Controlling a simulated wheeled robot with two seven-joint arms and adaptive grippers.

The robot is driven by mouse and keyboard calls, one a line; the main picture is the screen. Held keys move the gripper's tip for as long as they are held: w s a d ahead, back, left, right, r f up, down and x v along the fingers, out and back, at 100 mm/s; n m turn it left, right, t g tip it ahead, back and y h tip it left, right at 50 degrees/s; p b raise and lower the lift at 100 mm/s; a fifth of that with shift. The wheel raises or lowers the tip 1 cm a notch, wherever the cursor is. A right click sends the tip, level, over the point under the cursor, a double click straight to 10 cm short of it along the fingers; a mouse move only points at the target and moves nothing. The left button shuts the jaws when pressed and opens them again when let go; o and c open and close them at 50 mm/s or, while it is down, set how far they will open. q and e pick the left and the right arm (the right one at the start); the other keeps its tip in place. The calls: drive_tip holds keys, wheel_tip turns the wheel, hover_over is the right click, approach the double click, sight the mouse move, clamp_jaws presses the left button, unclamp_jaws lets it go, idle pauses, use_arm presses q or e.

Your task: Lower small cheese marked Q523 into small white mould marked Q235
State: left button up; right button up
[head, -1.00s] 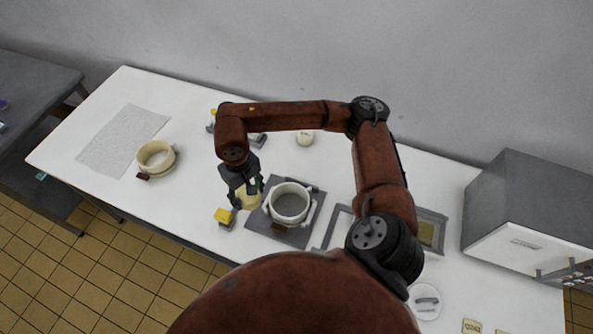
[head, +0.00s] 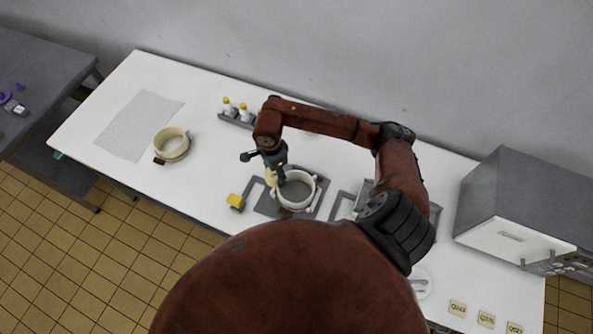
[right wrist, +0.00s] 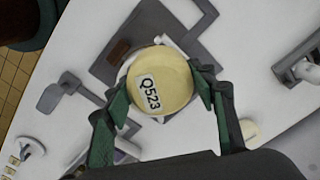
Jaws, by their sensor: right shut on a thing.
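The small round yellow cheese marked Q523 (right wrist: 160,80) is held between the green fingertips of my right gripper (right wrist: 165,98), label up. In the head view, the cheese (head: 270,177) shows only partly beside my right gripper (head: 276,178), at the left rim of a white mould (head: 313,188). The mould sits on a dark grey plate (head: 266,205) with a brown tag at its front. In the right wrist view the cheese hides most of the mould, with some white rim (right wrist: 172,42) showing. I cannot read the mould's mark. My left gripper is out of view.
A cream mould (head: 172,147) with a brown tag stands farther left, near a pale mat (head: 138,125). A rack of bottles (head: 238,118) stands behind. A grey box (head: 530,210) is at right. The left tabletop has free room.

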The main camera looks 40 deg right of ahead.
use_arm(q)
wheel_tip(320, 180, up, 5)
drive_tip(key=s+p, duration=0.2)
drive_tip(key=p, duration=0.2)
use_arm(e)
drive_tip(key=s+d+f+m, duration=0.35)
drive_tip(key=d+m, duration=0.25)
drive_tip(key=m, duration=0.6)
use_arm(q)
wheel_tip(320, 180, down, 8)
drive_tip(key=b, duration=0.8)
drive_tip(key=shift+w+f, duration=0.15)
use_arm(e)
drive_tip(key=f, duration=1)
drive_tip(key=shift+s+d+f, duration=0.1)
drive_tip(key=shift+s+f, duration=0.1)
drive_tip(key=shift+s, duration=0.05)
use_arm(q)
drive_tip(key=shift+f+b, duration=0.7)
use_arm(e)
drive_tip(key=shift+f, duration=0.85)
drive_tip(key=o, duration=1.4)
wheel_tip(320, 180, up, 12)
drive_tip(key=shift+r, duration=0.1)
